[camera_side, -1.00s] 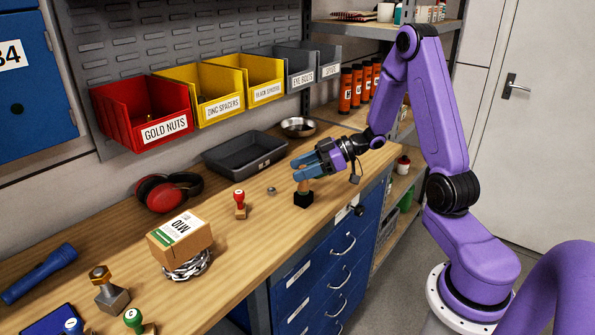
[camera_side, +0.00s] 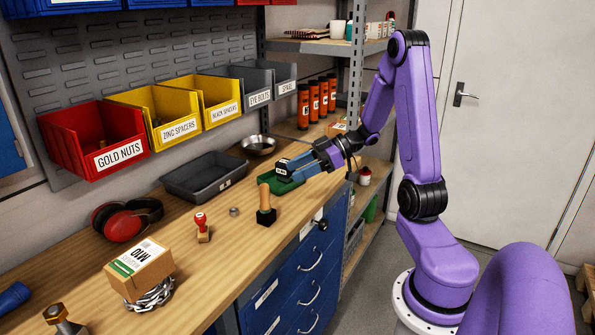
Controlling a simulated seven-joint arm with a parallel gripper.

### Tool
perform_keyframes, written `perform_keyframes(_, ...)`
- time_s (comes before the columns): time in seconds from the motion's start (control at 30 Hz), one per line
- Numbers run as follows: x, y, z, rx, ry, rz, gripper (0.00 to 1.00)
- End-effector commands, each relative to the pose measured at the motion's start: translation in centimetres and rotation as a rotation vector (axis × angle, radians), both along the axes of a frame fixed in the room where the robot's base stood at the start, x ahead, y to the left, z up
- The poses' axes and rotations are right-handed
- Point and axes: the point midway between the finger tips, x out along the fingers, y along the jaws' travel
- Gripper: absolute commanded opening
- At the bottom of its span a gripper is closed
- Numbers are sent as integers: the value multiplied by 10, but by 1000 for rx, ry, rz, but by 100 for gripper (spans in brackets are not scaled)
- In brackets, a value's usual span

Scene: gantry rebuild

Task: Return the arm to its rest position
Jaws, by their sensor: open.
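My gripper (camera_side: 292,169), with blue fingers, is open over a small green tray (camera_side: 287,186) on the workbench. A dark block with a white label (camera_side: 283,167) shows at the fingertips. I cannot tell whether it touches the fingers or stands in the tray. My purple arm reaches in from the right, bent high at the elbow.
A wooden-handled black stamp (camera_side: 265,207) stands close, left of the green tray. A dark grey tray (camera_side: 203,179) and a metal bowl (camera_side: 258,146) are behind it. A red stamp (camera_side: 202,229), earmuffs (camera_side: 127,221) and a box (camera_side: 140,270) lie further left. Orange bottles (camera_side: 313,103) stand behind.

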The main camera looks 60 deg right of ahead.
Motion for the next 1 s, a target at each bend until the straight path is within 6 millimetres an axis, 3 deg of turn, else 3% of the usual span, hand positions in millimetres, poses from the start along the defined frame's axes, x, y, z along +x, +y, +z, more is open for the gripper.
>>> perform_keyframes(0.17, 9, 2, -4, -59, 4, -18, 55)
perform_keyframes(0.47, 44, 8, -19, -413, 54, -163, 55)
perform_keyframes(0.77, 39, 17, -22, -679, 167, -283, 55)
perform_keyframes(1.0, 22, 68, -14, -754, 231, -273, 55)
